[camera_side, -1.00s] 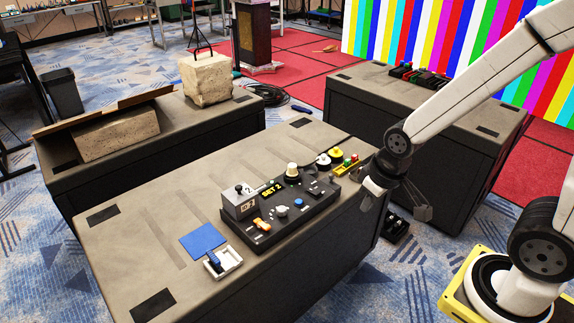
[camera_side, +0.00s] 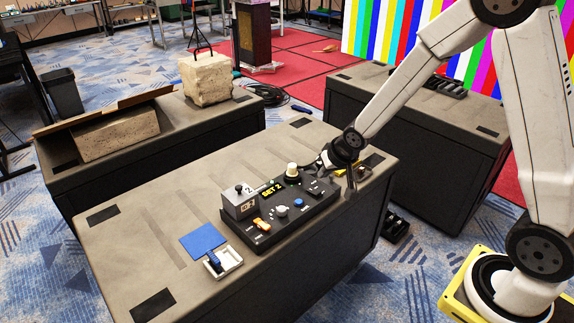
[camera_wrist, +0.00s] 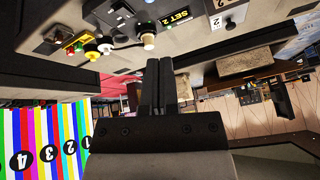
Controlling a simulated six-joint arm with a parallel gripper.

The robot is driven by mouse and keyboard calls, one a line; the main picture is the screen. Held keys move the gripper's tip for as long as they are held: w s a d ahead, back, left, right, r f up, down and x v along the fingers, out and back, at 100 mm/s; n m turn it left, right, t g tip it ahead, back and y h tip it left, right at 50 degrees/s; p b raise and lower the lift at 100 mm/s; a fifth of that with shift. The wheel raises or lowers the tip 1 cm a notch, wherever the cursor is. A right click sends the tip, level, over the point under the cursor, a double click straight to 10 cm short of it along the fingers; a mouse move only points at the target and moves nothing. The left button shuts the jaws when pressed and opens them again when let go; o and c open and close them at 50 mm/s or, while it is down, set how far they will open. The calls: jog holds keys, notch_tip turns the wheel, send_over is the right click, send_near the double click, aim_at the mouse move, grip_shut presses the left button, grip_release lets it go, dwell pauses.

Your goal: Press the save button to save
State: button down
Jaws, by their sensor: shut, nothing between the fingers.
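The black control panel (camera_side: 290,222) sits on the near grey case. It carries a display reading SET 2 (camera_side: 271,189), a cream knob (camera_side: 292,170), a blue round button (camera_side: 298,202), an orange switch (camera_side: 261,224) and a grey lever box (camera_side: 240,202). The labels are too small to read, so I cannot tell which control is the save button. My gripper (camera_side: 325,160) is shut and empty above the panel's far right end, near the cream knob. In the wrist view my gripper (camera_wrist: 161,62) points toward the cream knob (camera_wrist: 149,41), apart from it.
A blue pad (camera_side: 203,240) and a white tray (camera_side: 224,263) with a blue item lie left of the panel. Yellow, white, red and green buttons (camera_wrist: 90,46) show in the wrist view. A stone block (camera_side: 207,78) stands on the case behind.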

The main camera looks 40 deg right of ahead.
aim_at(296, 200)
jog(key=w+d+f+m+t+y, duration=0.1)
jog(key=w+d+f+m+t, duration=0.2)
jog(key=w+f, duration=0.6)
jog(key=shift+w+d+m+y, duration=0.3)
jog(key=shift+w+d+m, duration=0.15)
jog(key=shift+w, duration=1.05)
jog(key=shift+f, duration=0.1)
jog(key=shift+f, duration=4.3)
jog(key=shift+f, duration=0.95)
jog(key=shift+r, duration=0.95)
